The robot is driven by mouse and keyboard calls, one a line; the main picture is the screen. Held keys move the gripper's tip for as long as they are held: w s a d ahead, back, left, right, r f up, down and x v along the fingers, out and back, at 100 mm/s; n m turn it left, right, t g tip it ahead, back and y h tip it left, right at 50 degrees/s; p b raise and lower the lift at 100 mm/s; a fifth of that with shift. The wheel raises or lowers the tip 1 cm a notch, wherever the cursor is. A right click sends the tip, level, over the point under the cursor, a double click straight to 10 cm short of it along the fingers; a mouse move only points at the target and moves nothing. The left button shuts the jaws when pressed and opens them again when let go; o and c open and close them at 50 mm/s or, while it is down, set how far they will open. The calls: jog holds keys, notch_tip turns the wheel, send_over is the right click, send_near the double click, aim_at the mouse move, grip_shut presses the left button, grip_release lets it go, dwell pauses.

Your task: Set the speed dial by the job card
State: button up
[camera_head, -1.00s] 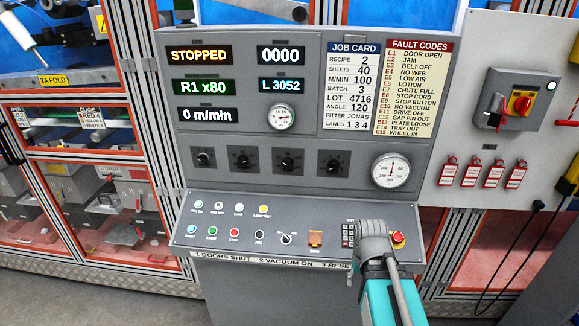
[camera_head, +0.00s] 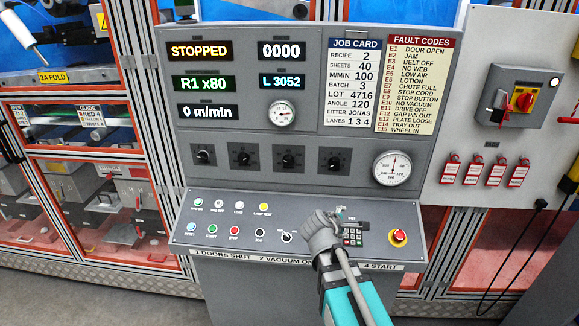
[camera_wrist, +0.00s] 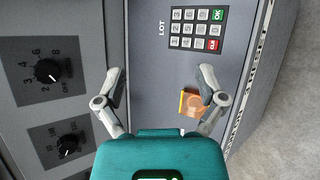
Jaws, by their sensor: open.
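The job card (camera_head: 352,85) on the upper panel reads M/MIN 100. Four black dials sit in a row below the displays: first (camera_head: 203,155), second (camera_head: 241,156), third (camera_head: 288,159), fourth (camera_head: 335,160). In the wrist view, a dial with small single-digit marks (camera_wrist: 47,70) is at left; a second dial (camera_wrist: 68,145), apparently marked in larger numbers including 100, is below it. The speed readout (camera_head: 208,113) shows 0 m/min. My gripper (camera_wrist: 160,72) is open and empty over the console, apart from the dials. Its fingertips are unclear in the head view.
The keypad (camera_head: 353,236) and red stop button (camera_head: 398,237) are right of my arm on the sloping console. Several push buttons (camera_head: 234,230) are to the left.

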jog(key=w+a+r+n+t+y, duration=0.2)
jog(key=a+r+n+t, duration=0.2)
jog(key=a+n, duration=0.5)
jog(key=w+a+r+n+t+y+b, duration=0.1)
jog(key=w+a+r+n+t+y, duration=0.2)
jog(key=a+n, duration=0.6)
jog(key=shift+a+r+n+t, duration=0.25)
jog(key=shift+r+n+t, duration=0.45)
jog(key=shift+r, duration=0.1)
